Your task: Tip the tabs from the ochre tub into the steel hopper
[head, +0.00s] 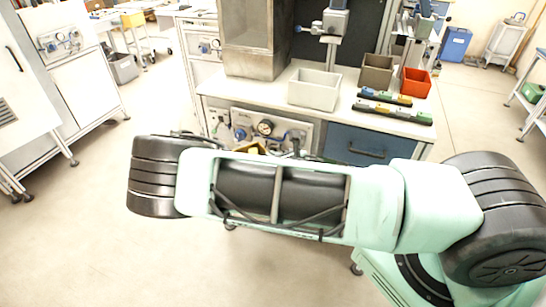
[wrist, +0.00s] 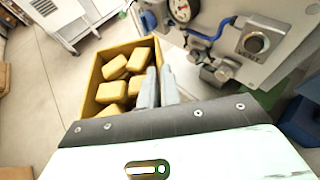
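The ochre tub (wrist: 88,88) shows in the wrist view, holding several yellow tabs (wrist: 115,68). My gripper (wrist: 158,88) is at the tub's right wall, one finger on each side of it, and looks shut on that wall. In the head view only a small piece of the tub (head: 243,150) shows behind my arm, in front of the bench; my gripper is hidden there. The steel hopper (head: 248,62) stands on the bench at the back left, above and beyond the tub. Its inside is not clearly seen.
The white bench (head: 275,92) carries a white bin (head: 314,92), a brown bin (head: 376,74), a red bin (head: 415,84) and dark strips with coloured blocks (head: 392,112). A gauge panel (head: 262,135) is on the bench front, close to the tub. Floor at left is clear.

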